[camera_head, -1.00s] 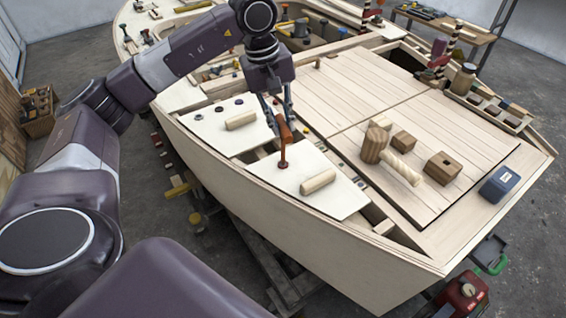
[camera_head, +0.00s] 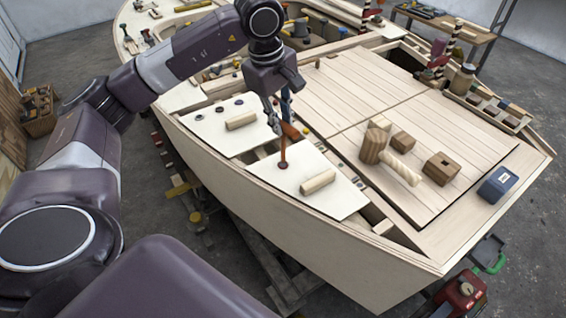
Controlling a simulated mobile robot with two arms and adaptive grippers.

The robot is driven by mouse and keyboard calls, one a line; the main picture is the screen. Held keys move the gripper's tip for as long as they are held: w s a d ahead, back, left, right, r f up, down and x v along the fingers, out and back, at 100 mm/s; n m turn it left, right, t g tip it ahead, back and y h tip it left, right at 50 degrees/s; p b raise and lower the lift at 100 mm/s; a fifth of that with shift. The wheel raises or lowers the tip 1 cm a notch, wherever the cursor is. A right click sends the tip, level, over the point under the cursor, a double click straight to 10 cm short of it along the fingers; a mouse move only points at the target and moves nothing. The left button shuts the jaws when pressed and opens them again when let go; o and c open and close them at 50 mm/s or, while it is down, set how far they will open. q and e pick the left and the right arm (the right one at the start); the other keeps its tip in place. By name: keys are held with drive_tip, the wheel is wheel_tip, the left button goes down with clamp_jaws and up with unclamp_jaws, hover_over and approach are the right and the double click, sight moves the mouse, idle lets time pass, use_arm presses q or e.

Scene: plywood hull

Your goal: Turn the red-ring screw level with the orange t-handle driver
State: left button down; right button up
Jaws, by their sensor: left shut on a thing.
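The orange t-handle driver (camera_head: 283,151) stands with its shaft upright on the front pale panel (camera_head: 300,172). Its tip meets the panel at a small dark red spot (camera_head: 283,165), which looks like the red-ring screw; the tip covers most of it, and its slot angle cannot be made out. My left gripper (camera_head: 282,128) is shut on the driver's orange handle, just above the panel, with the fingers hiding part of the handle. My right gripper is not in view.
A pale wooden cylinder (camera_head: 318,182) lies on the same panel, right of the driver. Another cylinder (camera_head: 240,121) lies on the panel behind. A wooden mallet (camera_head: 374,147), blocks and a blue box (camera_head: 497,184) sit on the deck at right.

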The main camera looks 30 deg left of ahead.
use_arm(q)
drive_tip(key=n, duration=0.4)
drive_tip(key=shift+d+y+p, duration=0.1)
drive_tip(key=shift+y+p, duration=0.2)
drive_tip(key=shift+y, duration=0.1)
drive_tip(key=n+p, duration=0.1)
drive_tip(key=n, duration=0.4)
drive_tip(key=shift+s+y, duration=0.1)
drive_tip(key=shift+y, duration=0.3)
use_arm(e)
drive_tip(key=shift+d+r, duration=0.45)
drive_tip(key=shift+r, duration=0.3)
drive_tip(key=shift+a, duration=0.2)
use_arm(q)
drive_tip(key=shift+f, duration=0.15)
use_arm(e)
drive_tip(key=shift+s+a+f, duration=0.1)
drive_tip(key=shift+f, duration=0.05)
